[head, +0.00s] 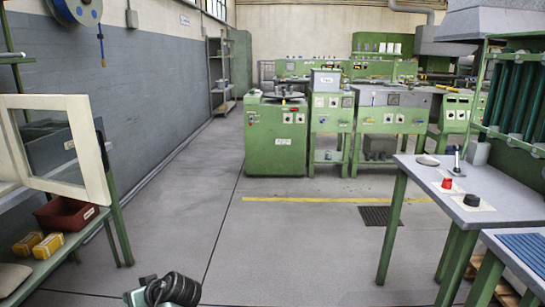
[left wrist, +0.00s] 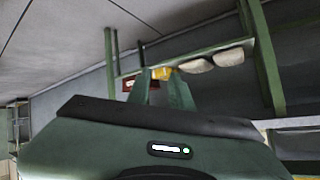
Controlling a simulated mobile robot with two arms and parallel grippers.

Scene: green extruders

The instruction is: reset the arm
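My left gripper (left wrist: 157,75) shows in the left wrist view. Its two green fingers stand apart with nothing held between them. Behind the fingers lies a green shelf (left wrist: 215,46) carrying a red bin, yellow boxes and pale rounded items, some distance off. A green and black part of my arm (head: 165,290) shows at the bottom edge of the head view; no fingers can be made out there. My right gripper is in neither view.
At left in the head view, a shelf holds a red bin (head: 66,214), yellow boxes (head: 40,244) and a pale framed panel (head: 60,150). At right is a table (head: 440,182) with a red knob (head: 447,183) and a black knob (head: 472,200). The middle floor is clear; green machines (head: 277,135) stand behind.

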